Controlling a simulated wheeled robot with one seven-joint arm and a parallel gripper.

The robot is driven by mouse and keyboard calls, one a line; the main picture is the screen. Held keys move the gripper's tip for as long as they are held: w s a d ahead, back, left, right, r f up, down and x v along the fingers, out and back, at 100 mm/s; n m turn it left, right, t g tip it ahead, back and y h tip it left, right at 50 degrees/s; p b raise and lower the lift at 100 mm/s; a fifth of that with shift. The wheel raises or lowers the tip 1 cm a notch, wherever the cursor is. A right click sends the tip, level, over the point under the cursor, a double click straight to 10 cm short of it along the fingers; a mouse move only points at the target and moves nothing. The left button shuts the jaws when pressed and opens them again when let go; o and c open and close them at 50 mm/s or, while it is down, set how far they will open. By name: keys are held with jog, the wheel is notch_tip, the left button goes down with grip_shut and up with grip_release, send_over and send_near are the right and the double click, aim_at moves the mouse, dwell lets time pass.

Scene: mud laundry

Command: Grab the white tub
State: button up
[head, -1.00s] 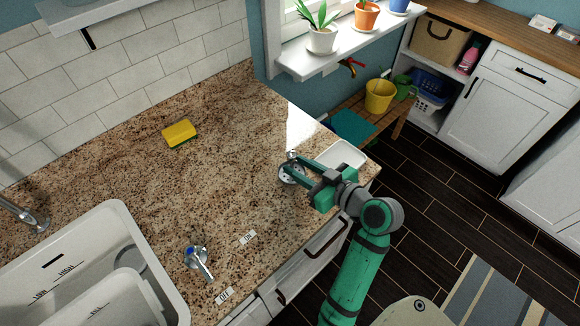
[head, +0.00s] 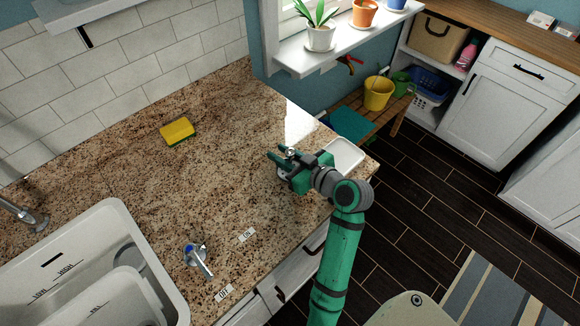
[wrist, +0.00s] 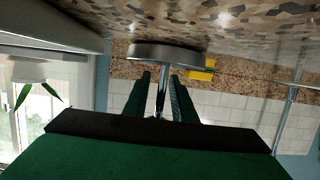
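A white tub (head: 130,308) with dark level marks and the word FILL sits inside the white sink (head: 28,262) at the lower left of the head view. A shallow white tray-like container (head: 345,153) stands at the counter's right end, just beyond my gripper. My gripper (head: 275,153) is low over the counter with its two green fingers apart, one on each side of a metal fitting (head: 290,151). In the wrist view the fitting's round disc (wrist: 165,54) and thin stem show between the fingers (wrist: 160,95). I cannot tell whether they touch the stem. The tub is far from my gripper.
A yellow sponge (head: 177,131) lies on the speckled counter (head: 130,185). Potted plants (head: 320,35) line the window sill. The counter's middle is clear.

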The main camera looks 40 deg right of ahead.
grip_shut()
jog(key=shift+a, duration=0.2)
jog(key=shift+s+d+r, duration=0.1)
jog(key=shift+s+d, duration=0.05)
jog(key=shift+d, duration=0.1)
jog(key=shift+r, duration=0.6)
jog(key=s+d+r, duration=0.5)
jog(key=s+r, duration=0.6)
jog(key=s, duration=0.1)
jog(key=shift+s+r, duration=0.3)
jog(key=shift+s, duration=0.05)
jog(key=shift+d, duration=0.1)
